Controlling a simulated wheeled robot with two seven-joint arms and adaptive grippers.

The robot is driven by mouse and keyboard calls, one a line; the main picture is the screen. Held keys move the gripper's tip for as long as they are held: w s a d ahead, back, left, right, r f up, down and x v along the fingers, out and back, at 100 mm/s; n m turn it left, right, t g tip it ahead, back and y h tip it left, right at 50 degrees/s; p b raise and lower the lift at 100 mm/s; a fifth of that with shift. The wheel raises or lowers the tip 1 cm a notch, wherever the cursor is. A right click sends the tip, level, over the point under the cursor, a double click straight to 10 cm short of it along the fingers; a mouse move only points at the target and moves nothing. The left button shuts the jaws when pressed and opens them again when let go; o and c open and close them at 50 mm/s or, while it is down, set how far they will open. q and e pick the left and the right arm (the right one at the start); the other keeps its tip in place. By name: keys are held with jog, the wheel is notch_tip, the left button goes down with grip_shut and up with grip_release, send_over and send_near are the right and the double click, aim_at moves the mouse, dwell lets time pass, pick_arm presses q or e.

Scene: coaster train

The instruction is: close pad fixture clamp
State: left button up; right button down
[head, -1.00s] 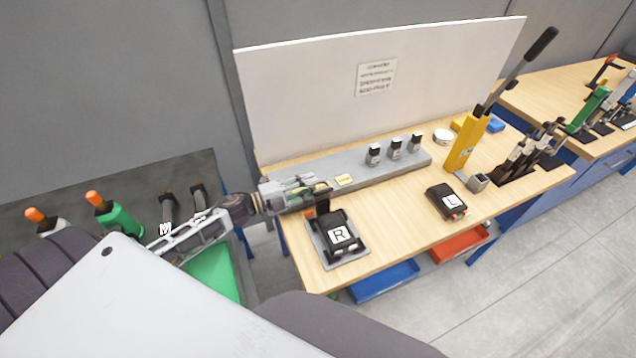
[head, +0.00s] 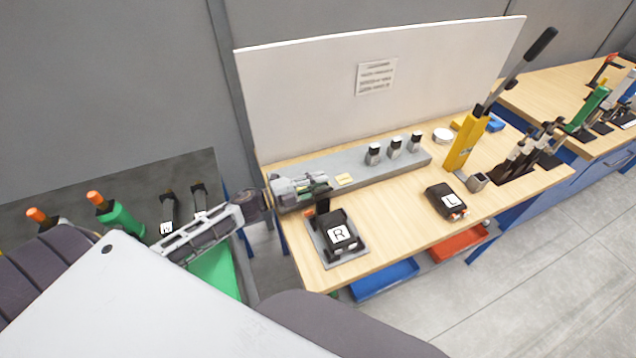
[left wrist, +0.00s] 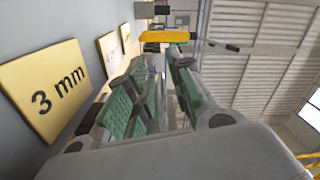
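The pad fixture (head: 352,257) sits at the near left of the wooden bench in the head view, its grey base under a black block marked R (head: 338,234). A dark clamp piece (head: 323,207) stands up at its back left edge. My left gripper (head: 325,187) is just behind and above this piece, over the grey rail's left end; I cannot tell if they touch. In the left wrist view, the left gripper (left wrist: 165,75) shows green-padded fingers with a gap between them and nothing clearly held. My right gripper is not in view.
A grey rail (head: 395,168) with several small black-and-silver parts runs behind the fixture. A black block marked L (head: 446,201) and a yellow lever press (head: 466,140) stand to the right. A "3 mm" plate (left wrist: 55,88) is close beside the gripper. The bench between the blocks is clear.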

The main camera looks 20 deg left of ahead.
pick_arm(q)
grip_shut()
